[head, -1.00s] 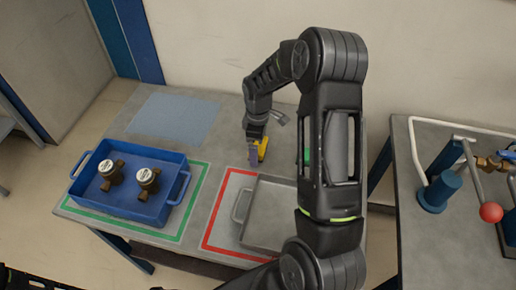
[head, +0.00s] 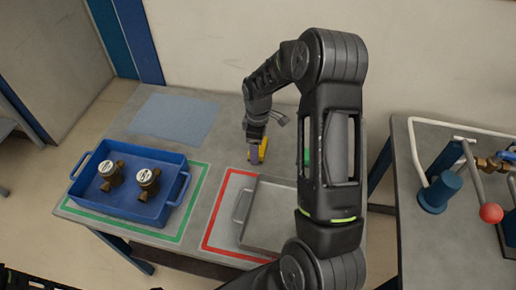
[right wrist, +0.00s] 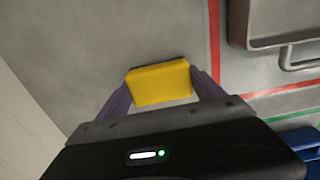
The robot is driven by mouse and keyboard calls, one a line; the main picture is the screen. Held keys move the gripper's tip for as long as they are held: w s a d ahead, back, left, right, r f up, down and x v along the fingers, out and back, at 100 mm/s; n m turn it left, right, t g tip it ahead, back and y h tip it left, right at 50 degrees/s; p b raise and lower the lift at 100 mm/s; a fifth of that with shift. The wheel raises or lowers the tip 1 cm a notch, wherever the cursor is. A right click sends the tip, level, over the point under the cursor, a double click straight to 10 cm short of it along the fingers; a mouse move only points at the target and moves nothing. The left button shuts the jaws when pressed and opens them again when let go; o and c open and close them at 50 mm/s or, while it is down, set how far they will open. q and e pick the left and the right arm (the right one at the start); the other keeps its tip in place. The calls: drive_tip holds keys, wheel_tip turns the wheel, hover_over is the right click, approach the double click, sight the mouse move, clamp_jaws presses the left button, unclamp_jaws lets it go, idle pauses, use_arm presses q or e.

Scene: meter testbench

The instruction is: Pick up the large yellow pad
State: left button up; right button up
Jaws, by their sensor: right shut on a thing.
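The yellow pad (right wrist: 160,84) is a thick block, seen between the two fingers of my right gripper (right wrist: 162,90) in the right wrist view. The fingers press against its two sides, so the gripper is shut on it. In the head view the pad (head: 264,149) shows as a small yellow patch beside the fingers of my right gripper (head: 256,152), over the back part of the grey table. I cannot tell whether the pad touches the tabletop. My left gripper is not in view.
A blue tray (head: 123,208) with two meters stands inside a green outline at left. A grey metal tray (head: 270,215) stands in a red outline (head: 212,215). A blue-grey mat (head: 174,117) lies at the back left. A second bench (head: 408,190) with pipes and a red-knobbed lever is at right.

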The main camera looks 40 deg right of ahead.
drive_tip(key=shift+c, duration=0.5)
drive_tip(key=shift+r+p, duration=0.35)
drive_tip(key=shift+r, duration=0.15)
wheel_tip(320, 180, up, 9)
drive_tip(key=shift+r+p, duration=0.1)
drive_tip(key=shift+p, duration=0.6)
